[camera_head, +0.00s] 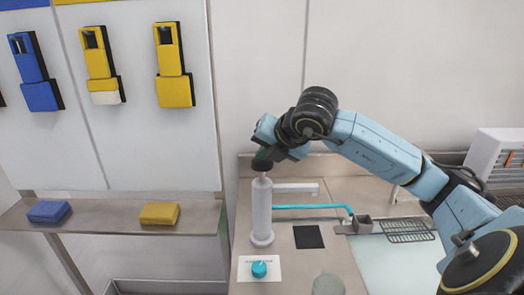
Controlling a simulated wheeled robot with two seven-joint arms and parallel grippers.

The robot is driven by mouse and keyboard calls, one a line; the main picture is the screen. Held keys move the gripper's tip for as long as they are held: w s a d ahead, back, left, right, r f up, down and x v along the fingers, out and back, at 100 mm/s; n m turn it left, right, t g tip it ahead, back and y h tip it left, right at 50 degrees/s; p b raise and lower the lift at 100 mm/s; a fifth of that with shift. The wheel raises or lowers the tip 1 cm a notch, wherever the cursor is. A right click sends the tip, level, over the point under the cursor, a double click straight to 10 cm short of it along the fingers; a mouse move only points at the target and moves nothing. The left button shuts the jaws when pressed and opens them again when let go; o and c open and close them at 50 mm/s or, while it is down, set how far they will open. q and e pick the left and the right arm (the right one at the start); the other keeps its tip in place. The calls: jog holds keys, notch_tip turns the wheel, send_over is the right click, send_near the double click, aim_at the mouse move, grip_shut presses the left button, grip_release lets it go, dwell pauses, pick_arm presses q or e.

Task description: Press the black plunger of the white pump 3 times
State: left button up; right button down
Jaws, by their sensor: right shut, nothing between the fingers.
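The white pump (262,212) stands upright on the bench, a tall slim cylinder on a round foot. My right gripper (263,161) is directly over its top, pointing down, and is shut with nothing held. The dark fingers and the black plunger merge at the pump's top, so I cannot make out the plunger separately or tell how far down it is. The gripper looks to be at or just above the top; contact is not clear. My left gripper is not in view.
A white card with a cyan round piece (259,269) lies in front of the pump. A black square (308,237), a cyan tube (310,207) and a wire rack (408,230) are to the right. A shelf (100,212) holds blue and yellow blocks at left.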

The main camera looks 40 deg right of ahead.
jog(key=shift+r+p, duration=0.85)
jog(key=shift+r, duration=0.7)
notch_tip(320, 180, up, 5)
jog(key=p, duration=0.3)
